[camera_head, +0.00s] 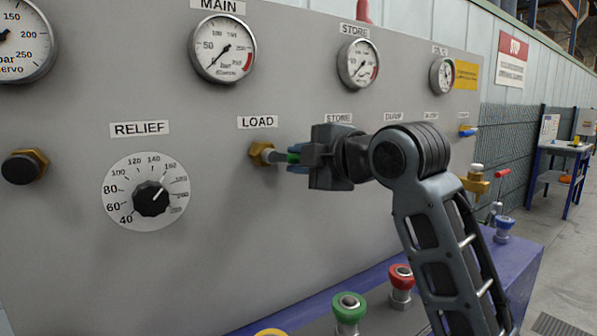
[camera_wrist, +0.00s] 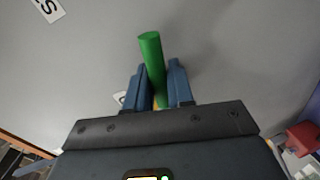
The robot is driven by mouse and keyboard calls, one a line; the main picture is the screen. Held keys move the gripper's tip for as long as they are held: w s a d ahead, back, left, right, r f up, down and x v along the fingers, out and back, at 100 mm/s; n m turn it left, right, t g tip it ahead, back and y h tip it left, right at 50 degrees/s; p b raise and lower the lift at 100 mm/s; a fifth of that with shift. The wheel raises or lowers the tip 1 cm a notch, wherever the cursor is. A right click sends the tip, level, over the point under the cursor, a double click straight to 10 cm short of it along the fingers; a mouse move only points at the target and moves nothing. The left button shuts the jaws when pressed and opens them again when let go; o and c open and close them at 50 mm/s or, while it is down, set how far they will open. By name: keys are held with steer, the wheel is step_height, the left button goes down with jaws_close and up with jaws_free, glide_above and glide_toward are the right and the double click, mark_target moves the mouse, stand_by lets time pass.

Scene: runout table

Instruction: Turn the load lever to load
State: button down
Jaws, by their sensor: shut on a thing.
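The load lever (camera_head: 293,158) has a green grip and a grey stem coming from a brass fitting (camera_head: 261,153) below the LOAD label (camera_head: 257,121). In the head view its stem points to the right, and most of the grip is hidden by my gripper (camera_head: 300,161). In the wrist view the green grip (camera_wrist: 150,49) sticks out beyond the blue fingers of my gripper (camera_wrist: 159,88). The fingers are shut on it, one on each side. The lever's brass fitting is mostly hidden there.
The RELIEF dial (camera_head: 151,197) and a black knob (camera_head: 20,168) are on the panel to the left. Gauges, such as the MAIN gauge (camera_head: 223,50), are above. Green (camera_head: 348,307) and red (camera_head: 401,276) caps stand on the ledge below. A blue lever (camera_head: 467,132) is farther right.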

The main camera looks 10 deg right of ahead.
steer(key=shift+r+n+h, duration=0.3)
steer(key=shift+r+n, duration=0.15)
steer(key=shift+n, duration=0.35)
steer(key=shift+r, duration=0.1)
steer(key=c, duration=1.1)
jaws_free()
steer(key=shift+s, duration=0.1)
steer(key=b+v, duration=0.1)
steer(key=v, duration=0.6)
steer(key=shift+s, duration=0.35)
steer(key=shift+d, duration=0.1)
